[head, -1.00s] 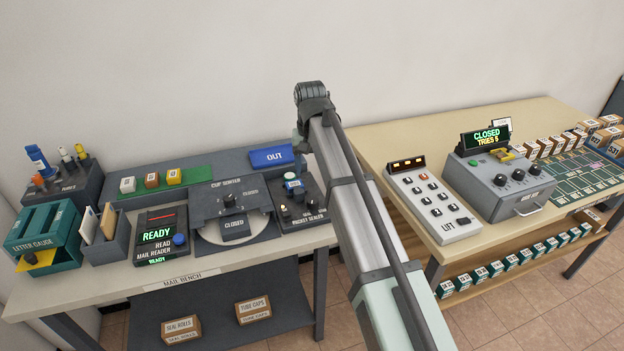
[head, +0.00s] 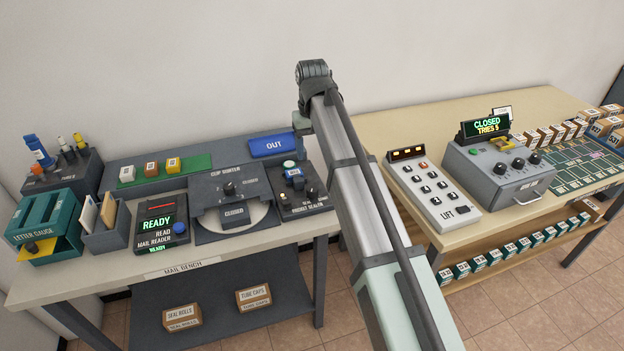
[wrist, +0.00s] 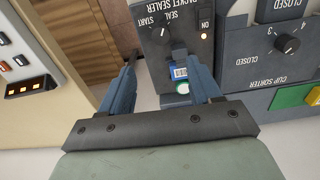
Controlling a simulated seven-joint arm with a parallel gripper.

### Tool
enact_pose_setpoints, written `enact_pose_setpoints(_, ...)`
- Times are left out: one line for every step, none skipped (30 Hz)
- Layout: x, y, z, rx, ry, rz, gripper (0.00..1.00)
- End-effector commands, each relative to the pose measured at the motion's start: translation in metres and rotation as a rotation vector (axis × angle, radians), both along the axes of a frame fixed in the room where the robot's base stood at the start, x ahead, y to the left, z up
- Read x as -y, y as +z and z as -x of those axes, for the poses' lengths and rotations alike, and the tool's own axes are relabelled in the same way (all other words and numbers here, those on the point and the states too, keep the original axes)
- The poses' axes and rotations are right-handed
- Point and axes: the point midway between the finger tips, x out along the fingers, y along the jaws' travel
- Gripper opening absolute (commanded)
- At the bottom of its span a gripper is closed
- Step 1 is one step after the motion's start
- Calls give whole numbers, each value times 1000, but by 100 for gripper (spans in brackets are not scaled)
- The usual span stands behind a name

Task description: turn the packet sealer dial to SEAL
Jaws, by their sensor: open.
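The packet sealer (head: 309,203) is a dark box at the right end of the mail bench. A blue piece with a white label (wrist: 180,73) and a pale green cap (wrist: 183,88) sits on the sealer. My gripper (wrist: 163,62) is open, its blue-grey fingers on either side of that piece in the picture, with the dial beyond the tips. In the head view the gripper is not visible.
The cup sorter (head: 215,200) stands directly beside the sealer, with its own dial (head: 229,189). The blue OUT tray (head: 271,146) lies behind. A white keypad panel (head: 432,190) is on the other table (head: 440,125), to the right across a gap.

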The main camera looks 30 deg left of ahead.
Motion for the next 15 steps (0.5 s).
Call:
enact_pose_setpoints(0,0,0,0,77,-1,63)
enact_pose_setpoints(0,0,0,-1,130,-2,63)
enact_pose_setpoints(-1,0,0,-2,199,-3,63)
enact_pose_setpoints(-1,0,0,-2,251,-3,63)
enact_pose_setpoints(-1,0,0,-2,299,-4,63)
enact_pose_setpoints(-1,0,0,-3,360,-4,63)
enact_pose_setpoints(-1,0,0,-2,403,-5,63)
enact_pose_setpoints(-1,0,0,-3,441,-6,63)
enact_pose_setpoints(-1,0,0,-4,489,-6,63)
enact_pose_setpoints(-1,0,0,-3,520,-6,63)
enact_pose_setpoints(-1,0,0,-3,547,-6,63)
enact_pose_setpoints(-1,0,0,-3,578,-5,63)
enact_pose_setpoints(-1,0,0,-3,596,-5,63)
enact_pose_setpoints(-1,0,0,-3,612,-5,63)
enact_pose_setpoints(-1,-1,0,-3,627,-5,63)
